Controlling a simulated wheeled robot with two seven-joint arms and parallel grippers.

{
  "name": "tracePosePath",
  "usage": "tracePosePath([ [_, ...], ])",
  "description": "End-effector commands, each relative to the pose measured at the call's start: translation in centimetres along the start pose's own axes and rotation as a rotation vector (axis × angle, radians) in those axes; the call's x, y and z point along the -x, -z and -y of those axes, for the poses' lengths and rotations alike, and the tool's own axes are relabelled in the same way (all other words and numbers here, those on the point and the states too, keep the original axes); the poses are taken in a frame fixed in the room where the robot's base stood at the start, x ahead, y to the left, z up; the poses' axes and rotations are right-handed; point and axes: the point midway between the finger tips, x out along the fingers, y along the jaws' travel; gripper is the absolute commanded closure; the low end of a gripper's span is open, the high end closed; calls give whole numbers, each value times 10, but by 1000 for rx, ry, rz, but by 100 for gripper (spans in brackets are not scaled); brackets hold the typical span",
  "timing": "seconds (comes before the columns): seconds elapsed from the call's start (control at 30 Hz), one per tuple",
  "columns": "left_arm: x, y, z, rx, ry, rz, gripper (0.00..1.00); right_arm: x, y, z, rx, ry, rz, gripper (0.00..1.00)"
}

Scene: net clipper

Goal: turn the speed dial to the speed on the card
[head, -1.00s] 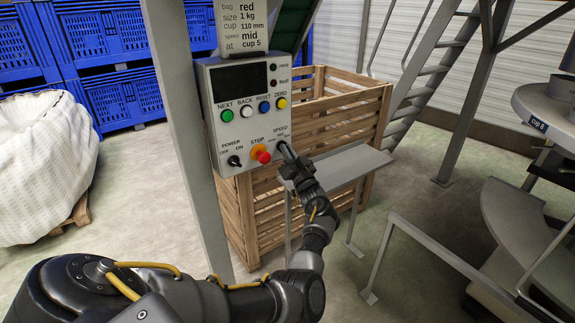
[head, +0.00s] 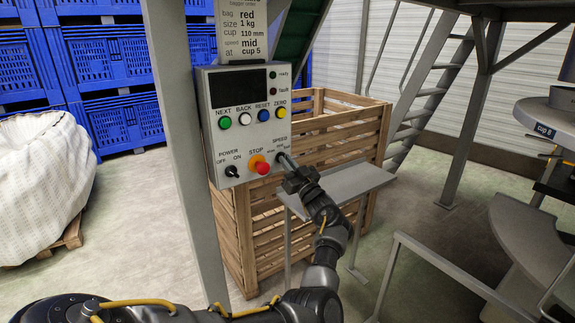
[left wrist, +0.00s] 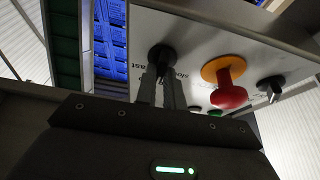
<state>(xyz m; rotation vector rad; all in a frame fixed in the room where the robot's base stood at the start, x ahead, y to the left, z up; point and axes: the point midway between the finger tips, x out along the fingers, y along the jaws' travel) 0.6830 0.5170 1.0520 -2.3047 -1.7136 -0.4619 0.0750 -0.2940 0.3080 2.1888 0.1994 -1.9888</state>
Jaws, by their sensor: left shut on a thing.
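The control box (head: 207,118) is fixed to a grey post. The card (head: 240,32) above it reads bag red, size 1 kg, cup 110 mm, speed mid, at cup 5. My left gripper (head: 284,160) is at the box's lower right, at the SPEED label. In the left wrist view its two fingers (left wrist: 156,90) are shut on the black speed dial (left wrist: 161,54). The words slow and fast show partly beside the dial; the fingers hide its pointer, so I cannot tell its setting. My right gripper is not in view.
Left of the dial are the red STOP button (head: 262,167) on its orange ring and the POWER switch (head: 233,172). NEXT, BACK, RESET and ZERO buttons sit above. A grey shelf (head: 350,184) and a wooden crate (head: 330,142) stand close to my left arm.

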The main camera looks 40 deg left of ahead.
Motion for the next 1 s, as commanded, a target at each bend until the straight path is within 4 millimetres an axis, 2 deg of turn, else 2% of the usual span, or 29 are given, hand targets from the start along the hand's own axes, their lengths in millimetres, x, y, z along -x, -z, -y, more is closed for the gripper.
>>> tracePosePath([
  [0.1, 1, -4, 0, -5, -1, 7, 100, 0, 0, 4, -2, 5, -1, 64],
  [0.13, 1, -4, 1, -5, -1, 7, 87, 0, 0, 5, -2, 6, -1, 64],
  [0.3, 1, -2, 0, -4, -1, 4, 68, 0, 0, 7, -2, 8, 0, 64],
  [0.57, 1, -1, 0, -2, -1, 2, 68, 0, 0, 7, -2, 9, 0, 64],
  [0.67, 8, -2, -1, -2, -2, 2, 68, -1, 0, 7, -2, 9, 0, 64],
  [1.0, 66, -6, -6, -5, 3, 3, 68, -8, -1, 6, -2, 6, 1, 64],
])
